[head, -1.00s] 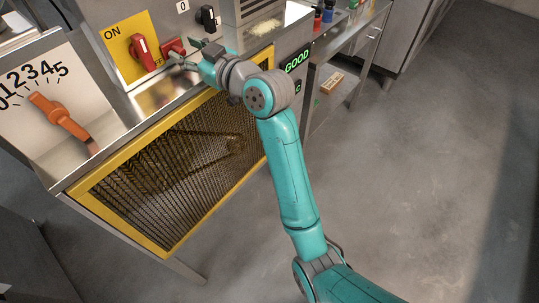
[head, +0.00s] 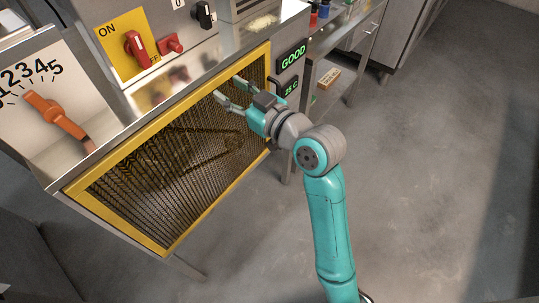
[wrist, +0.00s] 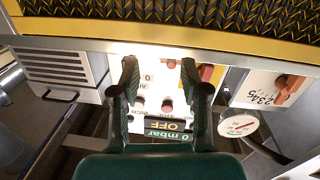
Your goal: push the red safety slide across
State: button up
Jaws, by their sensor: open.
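The red safety slide (head: 170,44) is a small red block on the upright panel, just right of the red rotary switch (head: 138,49) on its yellow ON/OFF plate (head: 112,45). My gripper (head: 229,89) is open and empty, in front of the upper right part of the yellow-framed mesh guard. It is below and to the right of the slide, apart from it. In the wrist view, the open fingers (wrist: 159,75) show against the panel. A red part (wrist: 206,72) shows there beside the right finger, partly hidden; I cannot tell which red part it is.
The mesh guard (head: 165,170) has a yellow frame (head: 120,230). A steel ledge (head: 175,85) runs above it. An orange dial (head: 55,112) is at left. The black knob (head: 203,14) is upper right of the slide.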

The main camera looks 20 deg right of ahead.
jog(key=s+d+f+m+h, duration=0.4)
jog(key=s+f, duration=0.5)
jog(key=f, duration=0.5)
jog(key=shift+d+t, duration=0.3)
jog(key=shift+d, duration=0.3)
jog(key=shift+w, duration=0.1)
